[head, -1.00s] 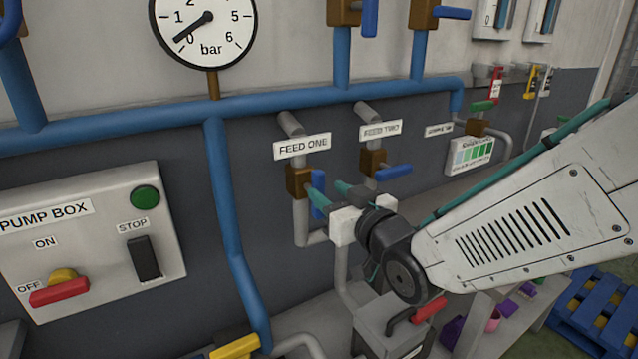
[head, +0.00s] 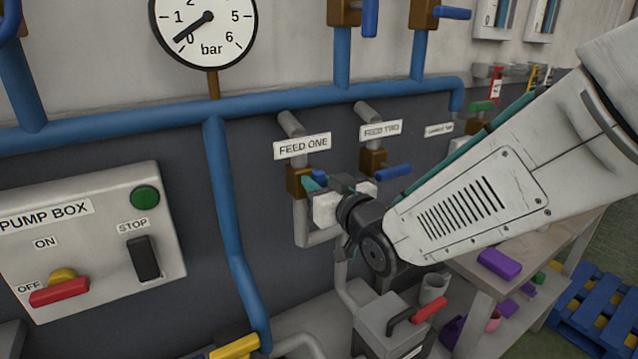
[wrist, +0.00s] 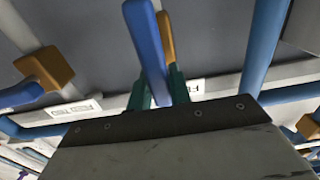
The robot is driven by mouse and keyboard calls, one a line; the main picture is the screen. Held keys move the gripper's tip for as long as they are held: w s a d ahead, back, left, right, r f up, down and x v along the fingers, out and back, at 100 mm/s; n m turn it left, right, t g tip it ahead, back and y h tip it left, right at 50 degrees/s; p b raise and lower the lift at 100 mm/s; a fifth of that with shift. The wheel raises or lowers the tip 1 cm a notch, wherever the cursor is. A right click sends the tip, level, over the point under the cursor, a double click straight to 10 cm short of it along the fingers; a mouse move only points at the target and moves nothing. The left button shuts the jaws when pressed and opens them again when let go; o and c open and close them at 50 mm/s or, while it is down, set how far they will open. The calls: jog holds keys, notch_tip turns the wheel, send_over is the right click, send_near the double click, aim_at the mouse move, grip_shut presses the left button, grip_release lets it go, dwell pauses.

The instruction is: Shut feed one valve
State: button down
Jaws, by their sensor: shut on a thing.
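The feed one valve is a brown body (head: 299,181) on a grey pipe, below the FEED ONE label (head: 303,146). Its blue handle (head: 319,175) shows only in a small part in the head view, as my gripper hides the rest. My gripper (head: 316,184) is right at the valve, shut on this handle. In the wrist view the blue handle (wrist: 147,45) runs between my teal fingers (wrist: 160,90), with the brown body (wrist: 166,38) behind it. The handle's exact angle is hard to tell.
The feed two valve (head: 373,161), with its blue handle (head: 394,172) pointing right, is close to the right of my gripper. A blue pipe (head: 228,190) and the pump box (head: 90,240) are to the left.

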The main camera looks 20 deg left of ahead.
jog(key=m, duration=0.4)
jog(key=shift+w+d+f, duration=0.15)
jog(key=shift+w+d, duration=0.2)
jog(key=shift+w, duration=0.05)
jog(key=shift+w+d+f+m, duration=0.2)
jog(key=shift+f+m, duration=0.2)
jog(key=shift+m, duration=1.9)
jog(key=shift+w+d+f+m, duration=0.15)
jog(key=shift+f+m, duration=0.3)
jog(key=shift+m, duration=1.85)
jog(key=shift+w+d+f+m, duration=0.2)
jog(key=shift+f+m, duration=0.2)
jog(key=shift+m, duration=1.9)
jog(key=c, duration=1.3)
grip_release()
